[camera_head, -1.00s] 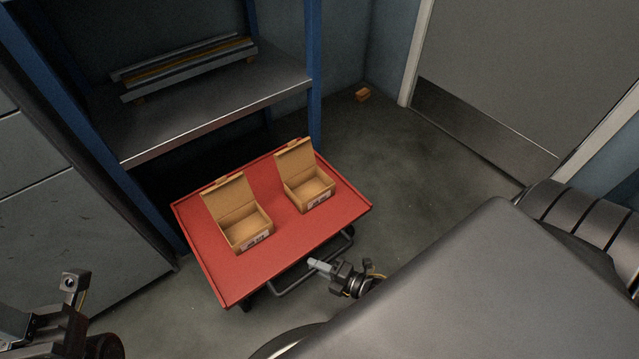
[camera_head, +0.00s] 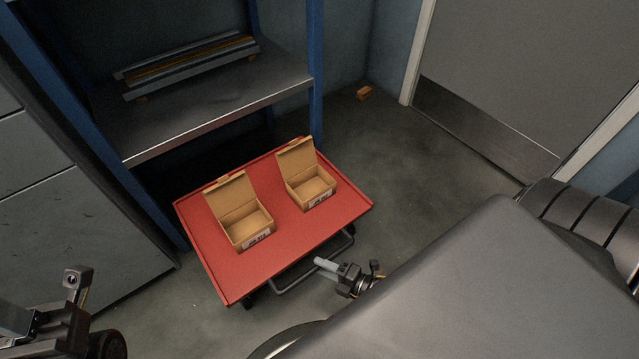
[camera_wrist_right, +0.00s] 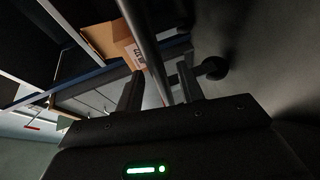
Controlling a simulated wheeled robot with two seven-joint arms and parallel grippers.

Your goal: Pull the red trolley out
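The red trolley (camera_head: 290,235) stands partly under the lower shelf, with its front part out on the open floor. Its dark handle bar (camera_head: 300,275) runs below the front edge. My right gripper (camera_head: 326,264) is at this bar near the trolley's front right side. In the right wrist view its two fingers (camera_wrist_right: 160,88) are apart, and the bar (camera_wrist_right: 145,42) runs between them. Whether they touch it I cannot tell. My left gripper (camera_head: 74,285) is at the lower left, away from the trolley and partly cut off; its opening is unclear.
Two open cardboard boxes (camera_head: 247,230) (camera_head: 312,190) stand on the trolley top. A blue-posted shelf (camera_head: 215,112) holds long metal bars. A grey cabinet (camera_head: 80,220) is close on the left. A small orange block (camera_head: 364,93) lies near the wall. Floor to the right of the trolley is clear.

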